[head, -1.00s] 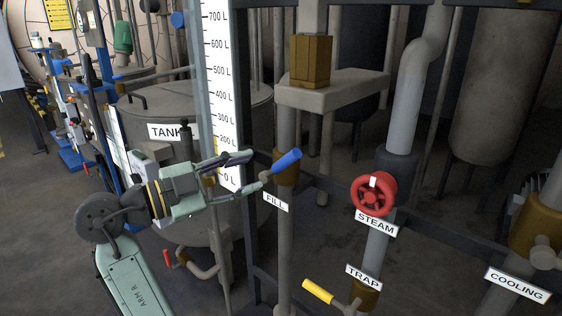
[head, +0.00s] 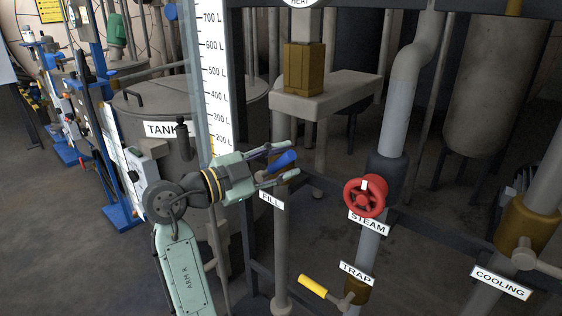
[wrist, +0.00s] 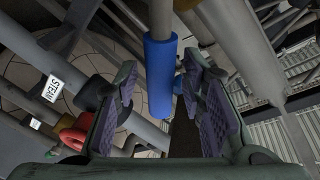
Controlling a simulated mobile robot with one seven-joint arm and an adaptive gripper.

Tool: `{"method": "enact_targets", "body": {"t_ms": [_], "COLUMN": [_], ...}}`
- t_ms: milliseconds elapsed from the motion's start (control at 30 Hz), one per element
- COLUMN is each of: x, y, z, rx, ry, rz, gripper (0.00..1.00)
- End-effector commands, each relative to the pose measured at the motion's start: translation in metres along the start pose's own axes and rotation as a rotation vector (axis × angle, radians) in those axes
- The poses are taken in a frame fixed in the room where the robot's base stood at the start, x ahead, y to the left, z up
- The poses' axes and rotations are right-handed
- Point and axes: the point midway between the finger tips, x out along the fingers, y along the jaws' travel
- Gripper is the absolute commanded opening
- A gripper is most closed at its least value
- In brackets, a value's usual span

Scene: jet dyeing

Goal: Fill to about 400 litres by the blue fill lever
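The blue fill lever (head: 283,160) sits on its valve on the vertical FILL pipe (head: 281,245), angled up to the right. The FILL label (head: 271,198) is just below it. My gripper (head: 283,163) is open, with one finger above and one below the lever's handle. In the wrist view the blue handle (wrist: 161,75) lies between the open finger pads (wrist: 165,100), with gaps to both sides. The white level scale (head: 216,75) stands behind my gripper. Its marks show from 200 L to 700 L; its lower end is hidden by my gripper.
The red STEAM wheel (head: 366,197) is close to the right. The yellow TRAP lever (head: 312,286) is below. The COOLING valve (head: 527,230) is at the far right. A grey shelf (head: 328,97) juts out above the lever.

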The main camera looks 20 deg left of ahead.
Motion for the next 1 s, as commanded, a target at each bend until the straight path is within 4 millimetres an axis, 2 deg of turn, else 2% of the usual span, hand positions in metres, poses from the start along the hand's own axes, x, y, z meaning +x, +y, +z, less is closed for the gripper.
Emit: {"method": "enact_targets", "body": {"t_ms": [67, 500, 1000], "x": [-0.0002, -0.0003, -0.0004], "y": [0.0, -0.0001, -0.0002], "z": [0.0, 0.0, -0.0001], "rx": [0.0, 0.0, 0.0], "ry": [0.0, 0.0, 0.0], "rz": [0.0, 0.0, 0.0], "gripper": [0.29, 0.0, 0.0]}}
